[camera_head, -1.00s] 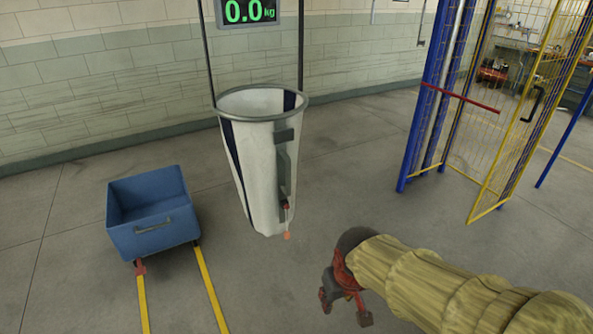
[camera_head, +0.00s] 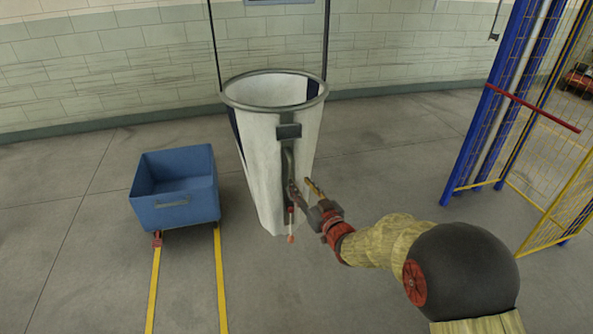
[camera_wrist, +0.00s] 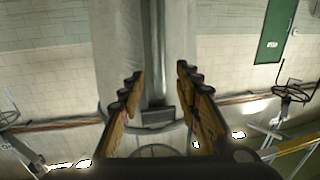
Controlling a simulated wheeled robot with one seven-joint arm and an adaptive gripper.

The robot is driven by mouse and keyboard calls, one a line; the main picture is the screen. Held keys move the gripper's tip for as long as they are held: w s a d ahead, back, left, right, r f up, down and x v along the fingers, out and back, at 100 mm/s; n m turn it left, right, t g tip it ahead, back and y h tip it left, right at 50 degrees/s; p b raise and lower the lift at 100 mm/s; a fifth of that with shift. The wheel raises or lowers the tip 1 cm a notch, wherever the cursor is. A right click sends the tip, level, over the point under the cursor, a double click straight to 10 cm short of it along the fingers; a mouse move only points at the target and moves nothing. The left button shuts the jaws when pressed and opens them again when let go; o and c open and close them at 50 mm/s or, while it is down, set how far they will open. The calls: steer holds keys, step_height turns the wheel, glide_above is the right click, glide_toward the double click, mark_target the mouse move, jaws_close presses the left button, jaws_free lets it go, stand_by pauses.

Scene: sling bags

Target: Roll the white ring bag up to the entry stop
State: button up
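The white ring bag (camera_head: 262,150) hangs open-topped from two dark uprights, with a grey ring rim and dark blue stripes. A grey vertical strip with a handle (camera_head: 288,165) runs down its front. A cord with an orange tip hangs below it. My gripper (camera_head: 304,189) is at the bag's lower right front, beside the handle. In the wrist view my gripper (camera_wrist: 157,88) has its fingers apart, with the bag's strip between and beyond them. I cannot tell whether they touch it. I cannot tell which part is the entry stop.
A blue cart (camera_head: 175,205) stands left of the bag on two yellow floor lines (camera_head: 153,290), with a small red piece (camera_head: 157,240) at its front. A blue and yellow mesh cage with a red bar (camera_head: 532,107) stands at right. Floor between is clear.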

mark_target(293, 173)
steer(key=shift+w+a+r, duration=0.15)
steer(key=shift+w+a, duration=0.05)
steer(key=shift+w, duration=0.35)
steer(key=b+x, duration=0.1)
steer(key=x, duration=0.5)
steer(key=shift+w+a+r+b, duration=0.15)
steer(key=shift+w+a+b, duration=0.1)
steer(key=shift+b, duration=0.1)
steer(key=c, duration=0.3)
jaws_close()
steer(key=shift+d, duration=0.1)
